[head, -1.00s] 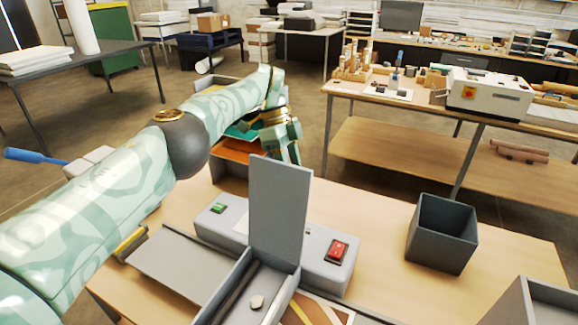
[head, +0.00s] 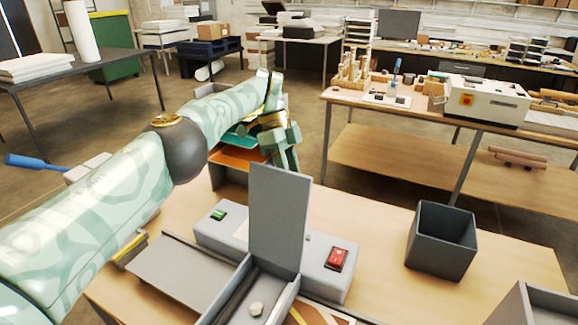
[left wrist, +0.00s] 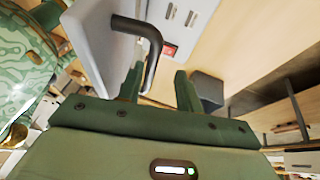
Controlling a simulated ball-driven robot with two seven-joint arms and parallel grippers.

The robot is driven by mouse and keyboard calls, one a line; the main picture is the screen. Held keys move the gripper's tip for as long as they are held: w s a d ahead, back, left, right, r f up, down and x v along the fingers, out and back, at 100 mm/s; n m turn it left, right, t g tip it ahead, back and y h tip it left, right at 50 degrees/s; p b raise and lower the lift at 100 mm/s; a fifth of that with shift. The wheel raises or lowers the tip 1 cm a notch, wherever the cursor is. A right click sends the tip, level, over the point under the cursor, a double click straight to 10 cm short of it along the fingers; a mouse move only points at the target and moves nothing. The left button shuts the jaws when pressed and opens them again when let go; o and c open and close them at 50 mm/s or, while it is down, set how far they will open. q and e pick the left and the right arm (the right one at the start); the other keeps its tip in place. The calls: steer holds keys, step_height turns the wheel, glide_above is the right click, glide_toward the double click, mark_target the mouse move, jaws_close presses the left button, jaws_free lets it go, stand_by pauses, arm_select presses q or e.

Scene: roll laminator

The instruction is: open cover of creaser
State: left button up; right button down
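The creaser (head: 212,237) is a low grey machine on the wooden table, with a green switch and a red switch. Its grey cover (head: 278,220) stands upright, and a slot with a small light knob shows in front of it. In the left wrist view the cover (left wrist: 90,40) is at upper left, with a black bent handle (left wrist: 152,45) sticking out. My left gripper (head: 290,160) is behind the cover's top edge in the head view. In the wrist view its fingers (left wrist: 158,88) are apart, with the handle's end close to the left finger; contact cannot be told.
A dark open bin (head: 440,238) stands to the right of the creaser. A grey box edge (head: 535,305) is at lower right. An orange and green tray stack (head: 235,155) is behind my left gripper. The table between creaser and bin is clear.

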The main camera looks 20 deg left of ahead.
arm_select(q)
steer(key=s+r, duration=0.1)
steer(key=r, duration=0.1)
steer(key=s+d+r, duration=0.1)
steer(key=s+r, duration=0.1)
steer(key=r, duration=0.1)
steer(key=s+r, duration=0.1)
steer(key=r, duration=0.2)
steer(key=shift+s+d+r, duration=0.15)
steer(key=shift+s+d, duration=0.15)
steer(key=s+d+r+b, duration=0.3)
steer(key=s+r, duration=0.1)
steer(key=s, duration=0.4)
steer(key=shift+s+d, duration=0.2)
steer(key=shift+s, duration=0.05)
